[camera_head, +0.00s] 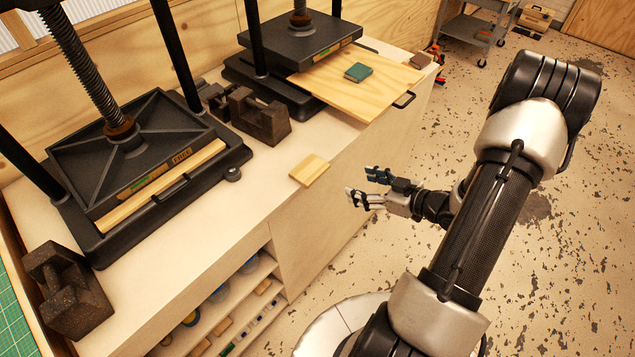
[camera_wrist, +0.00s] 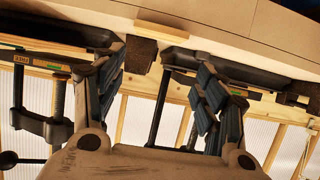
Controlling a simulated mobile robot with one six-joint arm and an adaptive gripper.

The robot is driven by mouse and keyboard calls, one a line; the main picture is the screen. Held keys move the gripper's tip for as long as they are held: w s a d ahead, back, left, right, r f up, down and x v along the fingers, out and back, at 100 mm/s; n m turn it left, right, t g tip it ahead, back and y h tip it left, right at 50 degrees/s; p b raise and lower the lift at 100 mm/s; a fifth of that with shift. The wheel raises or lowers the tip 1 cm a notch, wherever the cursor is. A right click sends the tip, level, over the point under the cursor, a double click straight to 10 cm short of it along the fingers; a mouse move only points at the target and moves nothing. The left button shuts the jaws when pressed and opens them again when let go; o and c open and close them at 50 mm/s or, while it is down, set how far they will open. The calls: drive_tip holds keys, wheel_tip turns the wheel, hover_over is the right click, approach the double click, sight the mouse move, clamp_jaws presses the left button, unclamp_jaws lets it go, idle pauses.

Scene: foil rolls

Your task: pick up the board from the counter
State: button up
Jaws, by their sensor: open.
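A small light wooden board (camera_head: 310,170) lies flat near the front edge of the counter (camera_head: 250,210), between the two presses. My gripper (camera_head: 361,187) is to the right of the board, apart from it, beyond the counter's front edge. Its dark padded fingers are spread and nothing is between them. In the wrist view the picture is tilted over, with the counter's front at the top. There a pale wooden strip, seemingly the board (camera_wrist: 172,30), shows above the open fingers (camera_wrist: 160,72).
A black press (camera_head: 130,150) stands at the left, another (camera_head: 300,45) at the back. A larger wooden panel with a black handle (camera_head: 355,88) juts from the back press, bearing a green book (camera_head: 358,72). Dark iron weights (camera_head: 258,115) (camera_head: 65,290) stand on the counter.

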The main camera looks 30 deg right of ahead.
sight(313, 171)
drive_tip(key=shift+o, duration=0.6)
drive_tip(key=shift+w+a+f, duration=0.2)
drive_tip(key=o, duration=0.6)
drive_tip(key=b+x, duration=0.3)
drive_tip(key=x, duration=0.8)
drive_tip(key=shift+w+d, duration=0.15)
drive_tip(key=shift+d, duration=0.05)
drive_tip(key=x, duration=0.2)
drive_tip(key=b+x, duration=0.1)
drive_tip(key=x, duration=0.1)
drive_tip(key=shift+w+a+f+b, duration=0.15)
drive_tip(key=shift+a+f+b, duration=0.05)
drive_tip(key=shift+f+b, duration=0.1)
drive_tip(key=shift+w+a+f, duration=0.1)
drive_tip(key=shift+w+a, duration=0.05)
drive_tip(key=shift+w, duration=0.35)
